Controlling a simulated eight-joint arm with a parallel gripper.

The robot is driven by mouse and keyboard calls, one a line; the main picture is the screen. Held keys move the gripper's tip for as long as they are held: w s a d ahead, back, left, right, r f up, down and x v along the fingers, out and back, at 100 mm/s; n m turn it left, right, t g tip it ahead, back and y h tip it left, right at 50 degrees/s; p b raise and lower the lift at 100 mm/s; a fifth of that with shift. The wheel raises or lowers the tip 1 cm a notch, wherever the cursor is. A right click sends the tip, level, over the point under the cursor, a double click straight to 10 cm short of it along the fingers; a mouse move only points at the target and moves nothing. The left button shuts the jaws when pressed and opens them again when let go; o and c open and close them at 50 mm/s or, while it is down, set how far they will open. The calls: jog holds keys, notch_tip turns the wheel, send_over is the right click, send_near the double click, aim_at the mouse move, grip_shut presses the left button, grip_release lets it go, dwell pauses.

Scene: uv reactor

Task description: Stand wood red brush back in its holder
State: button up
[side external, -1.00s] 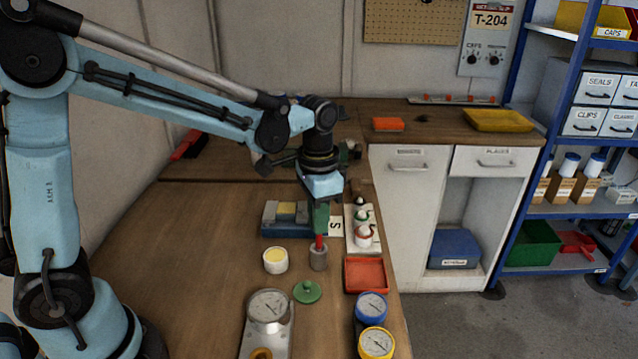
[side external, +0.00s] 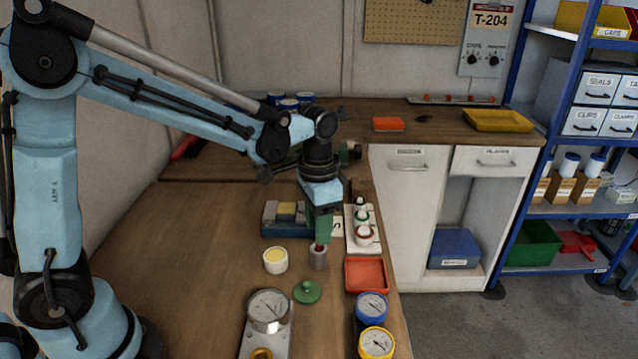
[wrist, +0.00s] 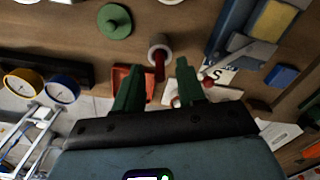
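The red brush (wrist: 159,68) stands in a small grey round holder (side external: 319,262). In the wrist view its red handle shows between my fingers, and the holder's pale rim (wrist: 158,43) surrounds its lower part. Only a short red piece (side external: 319,247) shows above the holder in the side view. My gripper (side external: 322,238) is directly above the holder, pointing down. In the wrist view my gripper's green fingers (wrist: 158,66) are apart, with a gap on both sides of the handle. The brush's lower end is hidden inside the holder.
A blue vise-like block (side external: 284,218) stands behind left, a white rack (side external: 362,232) behind right. A red tray (side external: 366,274), green lid (side external: 307,292), cream-topped jar (side external: 275,260) and gauges (side external: 268,309) surround the holder. The table's left side is clear.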

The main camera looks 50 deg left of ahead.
notch_tip(320, 180, up, 12)
dwell(0.8)
jog(key=shift+s, duration=0.1)
jog(key=s+a+f+n+t, duration=0.4)
jog(key=s+f+t, duration=0.2)
jog(key=s, duration=0.3)
jog(key=shift+s+t, duration=0.2)
jog(key=shift+t, duration=0.4)
